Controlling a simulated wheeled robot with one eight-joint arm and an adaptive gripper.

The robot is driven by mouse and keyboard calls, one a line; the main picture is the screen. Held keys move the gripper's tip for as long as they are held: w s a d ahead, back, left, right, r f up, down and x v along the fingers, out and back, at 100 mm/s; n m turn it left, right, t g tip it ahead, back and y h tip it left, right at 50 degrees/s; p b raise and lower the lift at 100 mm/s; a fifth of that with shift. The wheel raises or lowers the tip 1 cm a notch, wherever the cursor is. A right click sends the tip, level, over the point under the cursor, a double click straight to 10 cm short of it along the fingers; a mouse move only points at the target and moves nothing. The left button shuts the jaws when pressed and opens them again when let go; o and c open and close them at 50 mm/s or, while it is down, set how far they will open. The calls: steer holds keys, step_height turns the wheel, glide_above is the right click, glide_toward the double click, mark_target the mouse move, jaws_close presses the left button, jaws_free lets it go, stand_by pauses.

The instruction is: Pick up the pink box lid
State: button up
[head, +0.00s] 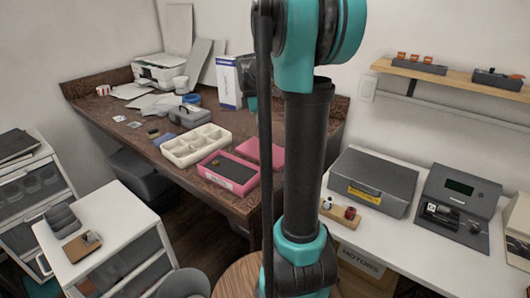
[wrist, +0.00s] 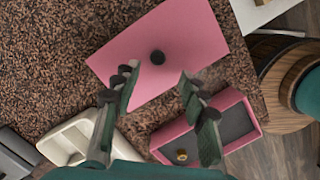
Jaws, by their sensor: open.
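The pink box lid (wrist: 185,40) lies flat on the brown speckled table, with a dark round knob (wrist: 157,57) near its middle. In the head view the lid (head: 263,152) is partly hidden behind my arm. The pink box (wrist: 167,143) with a dark grey inside sits beside the lid, apart from it; it also shows in the head view (head: 207,173). My gripper (wrist: 158,77) is open and empty above the table. Its fingertips appear over the lid's near edge, on either side of the knob's line. In the head view my arm largely hides it.
A cream compartment tray (wrist: 66,145) stands left of the pink box. A grey case (head: 190,115) and a blue-white carton (head: 228,82) stand farther back on the table. The table edge and a round wooden stool (wrist: 275,100) lie to the right in the wrist view.

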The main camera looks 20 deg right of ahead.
mark_target(265, 146)
steer(key=shift+w+d+f, duration=0.1)
steer(key=shift+d+f, duration=0.1)
steer(key=shift+f, duration=0.7)
steer(key=shift+s+d+f, duration=0.1)
steer(key=shift+d+f, duration=0.15)
steer(key=shift+f, duration=0.6)
steer(key=shift+w+d+f, duration=0.1)
steer(key=shift+d+f, duration=0.1)
steer(key=shift+f, duration=0.7)
steer(key=shift+c, duration=0.2)
jaws_close()
